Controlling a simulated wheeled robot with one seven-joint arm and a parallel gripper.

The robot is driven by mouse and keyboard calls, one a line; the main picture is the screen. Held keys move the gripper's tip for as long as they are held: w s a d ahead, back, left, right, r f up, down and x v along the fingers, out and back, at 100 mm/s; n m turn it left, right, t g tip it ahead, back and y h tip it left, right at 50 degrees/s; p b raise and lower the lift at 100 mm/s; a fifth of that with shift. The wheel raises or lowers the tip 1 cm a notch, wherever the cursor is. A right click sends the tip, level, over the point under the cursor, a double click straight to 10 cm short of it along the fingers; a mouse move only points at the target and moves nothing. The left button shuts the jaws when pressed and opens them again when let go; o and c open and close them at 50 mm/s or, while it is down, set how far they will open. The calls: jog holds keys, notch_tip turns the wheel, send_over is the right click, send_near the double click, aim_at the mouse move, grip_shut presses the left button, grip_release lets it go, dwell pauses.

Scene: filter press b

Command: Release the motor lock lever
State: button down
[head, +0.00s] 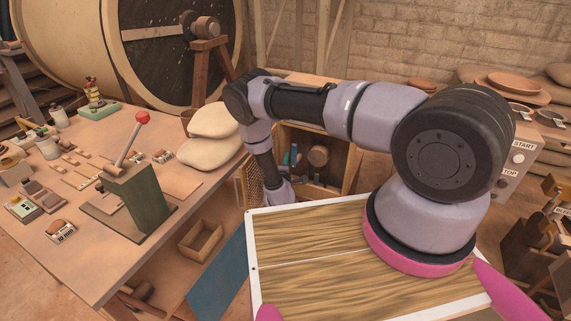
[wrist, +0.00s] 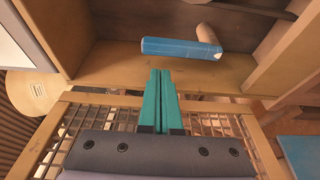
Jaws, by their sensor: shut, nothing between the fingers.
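A lever with a red knob (head: 142,117) stands tilted on a dark green block (head: 140,200) on the workbench at left in the head view. I cannot tell from any label whether it is the motor lock lever. My gripper (wrist: 161,75) shows in the wrist view with its two teal fingers together and nothing between them. It is by an open wooden cabinet (head: 345,170), well to the right of the lever. In the head view the end of my arm goes down by that cabinet, and the fingers are not clearly visible.
A blue cylinder with a wooden piece (wrist: 182,47) lies on a shelf ahead of the fingers. A woven mesh panel (wrist: 105,118) is beneath my gripper. Pale sacks (head: 212,135) and small parts crowd the workbench (head: 100,255). A START/STOP box (head: 515,165) stands at right.

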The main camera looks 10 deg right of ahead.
aim_at(294, 156)
jog(key=shift+x, duration=2.2)
jog(key=shift+s+d+m, duration=0.1)
jog(key=shift+d+m, duration=0.1)
jog(key=shift+m, duration=0.1)
